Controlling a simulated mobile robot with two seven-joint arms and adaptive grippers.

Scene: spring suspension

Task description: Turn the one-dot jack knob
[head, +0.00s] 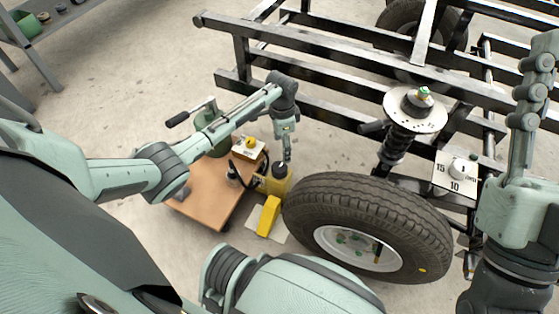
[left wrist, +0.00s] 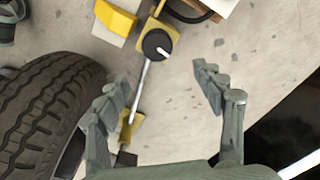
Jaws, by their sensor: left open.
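The yellow jack (head: 276,185) stands on the floor beside the tyre, with a black round knob (head: 280,169) on top. In the left wrist view the black knob (left wrist: 157,45) has a white pointer mark, and a metal rod runs below it. I cannot make out any dots. My left gripper (head: 286,148) is above the jack, open and empty. In the left wrist view its fingers (left wrist: 162,80) are spread, with the knob beyond the tips, apart from them. My right gripper (head: 529,95) is raised at the right edge, far from the jack; its finger gap is unclear.
A yellow wedge-shaped piece (head: 268,215) is in front of the jack. A brown cart (head: 205,190) stands left, with a white box (head: 248,148).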

